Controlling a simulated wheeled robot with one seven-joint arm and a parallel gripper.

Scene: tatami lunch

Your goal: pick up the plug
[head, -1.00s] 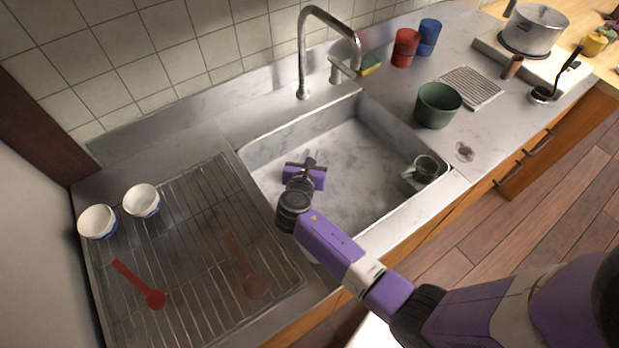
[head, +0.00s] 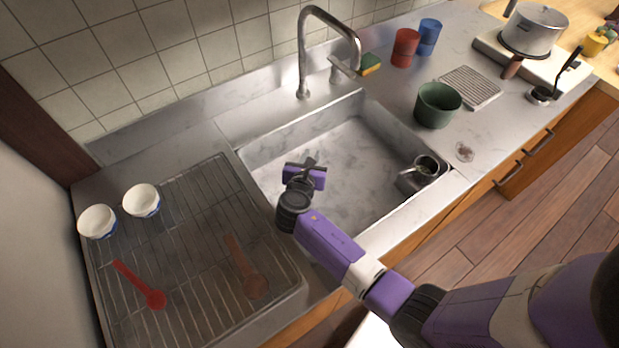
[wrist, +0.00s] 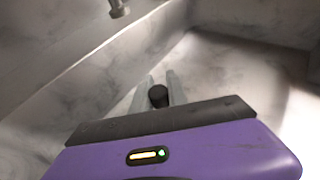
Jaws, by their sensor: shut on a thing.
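The plug (wrist: 158,96) shows in the wrist view as a small dark round knob between my two grey fingers. My gripper (head: 308,164) is over the left part of the sink (head: 345,165) in the head view, with its purple body and dark fingers pointing to the back. The gripper also shows in the wrist view (wrist: 160,88), shut on the plug. In the head view the plug is hidden by the gripper. I cannot tell whether the plug touches the sink floor.
A wire drying rack (head: 200,215) lies left of the sink with two bowls. The faucet (head: 304,60) rises behind the sink. A green pot (head: 437,105) stands on the right counter.

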